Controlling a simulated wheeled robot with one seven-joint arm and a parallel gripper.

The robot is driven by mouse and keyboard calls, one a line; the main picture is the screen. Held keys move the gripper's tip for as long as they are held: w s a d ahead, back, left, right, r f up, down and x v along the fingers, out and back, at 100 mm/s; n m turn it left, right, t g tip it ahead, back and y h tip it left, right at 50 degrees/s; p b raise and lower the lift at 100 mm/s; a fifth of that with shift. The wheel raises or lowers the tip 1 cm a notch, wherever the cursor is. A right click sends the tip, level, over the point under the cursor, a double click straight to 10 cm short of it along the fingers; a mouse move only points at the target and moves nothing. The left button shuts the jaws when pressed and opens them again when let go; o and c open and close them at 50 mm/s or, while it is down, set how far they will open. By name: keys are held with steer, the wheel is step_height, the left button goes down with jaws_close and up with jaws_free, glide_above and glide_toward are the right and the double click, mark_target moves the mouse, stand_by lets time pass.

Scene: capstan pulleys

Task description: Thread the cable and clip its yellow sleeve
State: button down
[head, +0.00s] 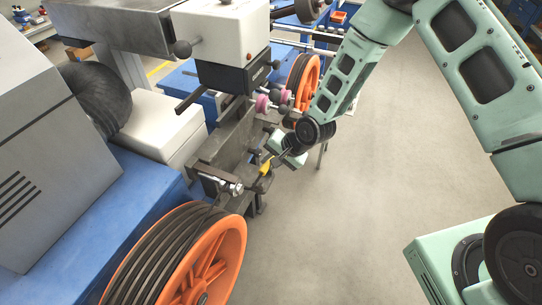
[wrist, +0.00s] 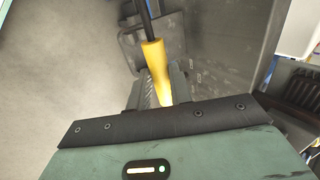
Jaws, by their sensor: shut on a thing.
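My gripper (head: 276,158) is shut on the yellow sleeve (head: 265,168) of the cable. In the wrist view the sleeve (wrist: 154,60) runs up between the two fingers of my gripper (wrist: 161,76). The black cable (wrist: 147,22) leaves the sleeve's far end toward the top of that view. In the head view the sleeve is beside the dark metal bracket (head: 232,152) of the machine. Two pink pulleys (head: 262,103) sit above and behind my gripper. I cannot tell whether the cable touches them. The clip is not clearly distinguishable.
A large orange reel (head: 224,255) wound with dark cable stands at the front left. A second orange reel (head: 306,75) stands behind my gripper. A white machine head (head: 222,35) overhangs the bracket. The grey floor (head: 340,220) to the right is open.

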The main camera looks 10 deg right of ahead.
steer(key=s+d+r+p, duration=0.3)
steer(key=d+r+p, duration=0.1)
steer(key=d, duration=0.4)
steer(key=shift+d+r+p, duration=0.25)
steer(key=shift+d+p, duration=0.05)
steer(key=shift+d, duration=0.05)
